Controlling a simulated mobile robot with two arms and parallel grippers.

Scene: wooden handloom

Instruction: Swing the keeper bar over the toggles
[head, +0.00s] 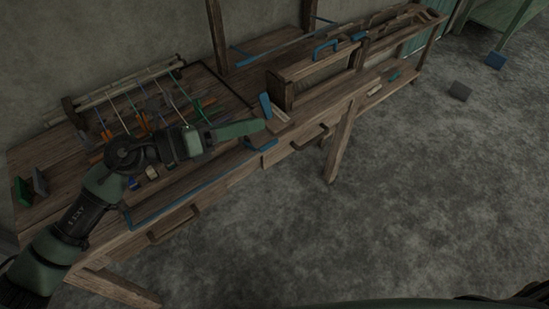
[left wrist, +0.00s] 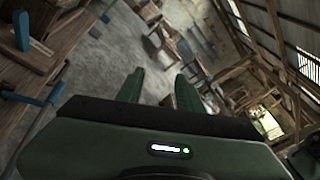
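My left gripper (head: 262,125) reaches in from the left over the bench's front edge. Its two fingers (left wrist: 160,88) stand apart in the left wrist view, with nothing seen between them. A blue upright handle (head: 265,106) stands just beyond the fingertips; I cannot tell if they touch. A long thin blue bar (head: 180,196) runs along the bench front below my forearm. I cannot tell which blue piece is the keeper bar. Coloured cords (head: 122,114) hang over a pale rod (head: 125,83), with small orange and blue pieces around them; which are toggles is unclear. My arm hides part of this area.
The wooden bench (head: 32,160) runs along the wall, with drawer handles (head: 174,226) jutting from its front. A wooden box frame with a blue handle (head: 326,48) stands to the right. Green blocks (head: 38,181) sit at the left end. The concrete floor is mostly clear.

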